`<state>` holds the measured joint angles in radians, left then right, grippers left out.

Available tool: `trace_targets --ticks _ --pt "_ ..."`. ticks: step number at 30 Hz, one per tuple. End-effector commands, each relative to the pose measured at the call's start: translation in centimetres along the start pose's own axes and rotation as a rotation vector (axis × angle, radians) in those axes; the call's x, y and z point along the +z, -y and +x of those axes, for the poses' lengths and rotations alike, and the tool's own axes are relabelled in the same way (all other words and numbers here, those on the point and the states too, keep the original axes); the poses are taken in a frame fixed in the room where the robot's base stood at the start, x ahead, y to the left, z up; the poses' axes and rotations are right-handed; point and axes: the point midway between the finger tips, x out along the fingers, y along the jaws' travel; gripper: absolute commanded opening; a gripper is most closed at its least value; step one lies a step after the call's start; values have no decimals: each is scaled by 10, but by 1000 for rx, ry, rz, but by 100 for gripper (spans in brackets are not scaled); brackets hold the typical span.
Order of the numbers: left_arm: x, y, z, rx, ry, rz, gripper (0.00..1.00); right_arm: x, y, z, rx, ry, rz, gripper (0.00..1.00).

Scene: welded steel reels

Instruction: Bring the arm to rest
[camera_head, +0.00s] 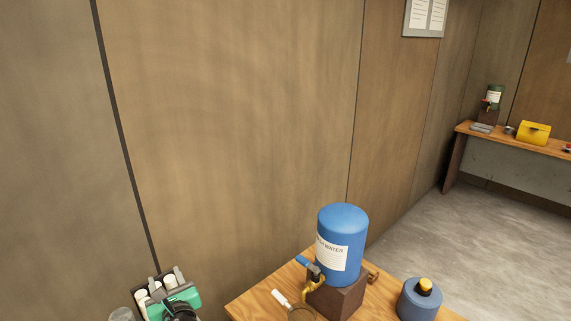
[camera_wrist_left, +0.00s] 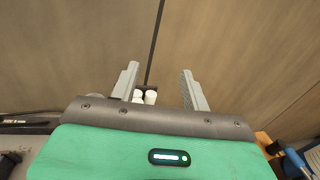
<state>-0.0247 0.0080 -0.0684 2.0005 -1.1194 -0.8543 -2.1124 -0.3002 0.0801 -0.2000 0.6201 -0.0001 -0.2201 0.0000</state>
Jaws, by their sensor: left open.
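My left gripper (camera_head: 166,280) is at the bottom left of the head view, a green body with two grey fingers. In the left wrist view its fingers (camera_wrist_left: 160,80) stand wide apart, with nothing held between them. White cylindrical items in a dark holder (camera_head: 142,296) show beside and behind the gripper; two white tops (camera_wrist_left: 144,97) also show beyond the fingers' base in the wrist view. I cannot tell how far they are from the fingers. My right gripper is in neither view.
A wooden table (camera_head: 252,303) holds a blue water drum (camera_head: 342,245) with a brass tap (camera_head: 314,284), on a dark block. A blue-grey container (camera_head: 418,301) stands at its right. A panelled wall (camera_head: 230,130) rises behind. A far bench (camera_head: 508,137) stands right, beyond open floor.

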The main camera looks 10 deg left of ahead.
Motion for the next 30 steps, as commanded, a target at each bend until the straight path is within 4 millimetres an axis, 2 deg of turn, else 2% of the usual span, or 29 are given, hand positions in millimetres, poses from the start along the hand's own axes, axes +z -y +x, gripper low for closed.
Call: trace_targets --ticks 8,14,18,24,30 --pt "-59 -38 -48 97 -276 -632 47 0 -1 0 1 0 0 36" --pt "-102 -61 -101 293 -498 -1119 47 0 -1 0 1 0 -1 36" --pt "-125 -73 -145 494 -634 -1418 47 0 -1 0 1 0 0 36" --pt "-146 -87 -209 840 -766 -1737 47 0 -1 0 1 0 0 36" --pt "-153 -95 -256 1126 -814 -1899 47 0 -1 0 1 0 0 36"
